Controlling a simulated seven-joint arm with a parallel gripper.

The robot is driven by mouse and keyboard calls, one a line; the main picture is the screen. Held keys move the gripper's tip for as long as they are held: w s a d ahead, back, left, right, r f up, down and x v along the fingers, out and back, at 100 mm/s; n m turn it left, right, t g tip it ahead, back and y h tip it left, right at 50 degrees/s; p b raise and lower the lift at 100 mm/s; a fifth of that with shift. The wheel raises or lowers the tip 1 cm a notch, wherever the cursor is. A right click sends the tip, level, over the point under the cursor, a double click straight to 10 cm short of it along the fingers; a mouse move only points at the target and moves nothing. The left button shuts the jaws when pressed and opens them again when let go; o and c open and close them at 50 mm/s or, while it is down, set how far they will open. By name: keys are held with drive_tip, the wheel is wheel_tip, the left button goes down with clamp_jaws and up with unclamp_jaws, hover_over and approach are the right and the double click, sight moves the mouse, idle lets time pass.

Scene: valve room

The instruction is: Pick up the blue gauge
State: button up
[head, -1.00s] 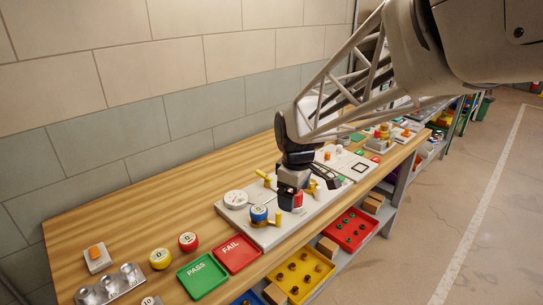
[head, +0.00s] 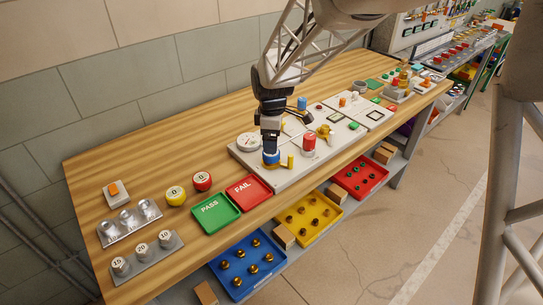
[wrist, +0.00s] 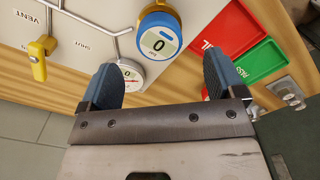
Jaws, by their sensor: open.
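The blue gauge (head: 271,159) stands on the pale valve panel (head: 300,170) near its front left corner. In the wrist view the blue gauge (wrist: 171,22) shows its round face with a "0" display, just beyond the fingertips and roughly centred between them. My gripper (head: 270,148) points down directly over the gauge and hides part of its top. In the wrist view my gripper (wrist: 162,62) is open, its two dark blue fingers apart with nothing clasped. Whether a finger touches the gauge cannot be told.
A white dial gauge (head: 248,142) is close behind left. The green PASS tray (head: 213,211) and red FAIL tray (head: 249,189) lie left of the panel. Bare tabletop is behind.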

sight(271, 156)
drive_tip(key=shift+f, duration=1.25)
drive_tip(key=shift+f, duration=0.1)
drive_tip(key=shift+w+a+f, duration=0.1)
drive_tip(key=shift+a+f, duration=0.05)
drive_tip(key=shift+f, duration=2.35)
drive_tip(key=c, duration=1.2)
drive_tip(key=shift+r, duration=0.1)
